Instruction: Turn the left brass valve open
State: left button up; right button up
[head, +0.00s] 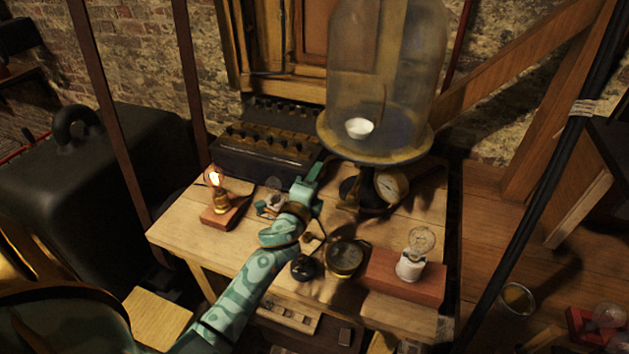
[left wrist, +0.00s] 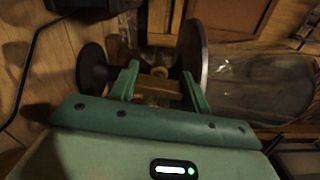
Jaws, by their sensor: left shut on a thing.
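My left gripper (head: 314,174) reaches over the wooden table to the left side of the bell jar stand. In the left wrist view its two green fingers (left wrist: 160,84) are shut on a small brass piece (left wrist: 159,87), which I take to be the left brass valve. In the head view the gripper hides the valve, so how far it is turned cannot be told. The glass bell jar (head: 378,75) stands on a round plate (head: 375,152), above and to the right of the gripper. My right gripper is not in view.
A pressure gauge (head: 391,185) sits under the plate. A dark box with knobs (head: 265,150) stands behind. A lit bulb (head: 215,178) is at left, and an unlit bulb (head: 421,243) on a red block (head: 390,272) is at front right. A round brass instrument (head: 344,258) lies near my arm.

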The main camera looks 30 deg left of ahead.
pick_arm(q)
jog(key=shift+f+n, duration=0.15)
jog(key=shift+n, duration=0.45)
jog(key=shift+c, duration=0.2)
jog(key=shift+o, duration=0.2)
jog(key=shift+n, duration=0.3)
jog(key=shift+c, duration=0.2)
jog(key=o, duration=1)
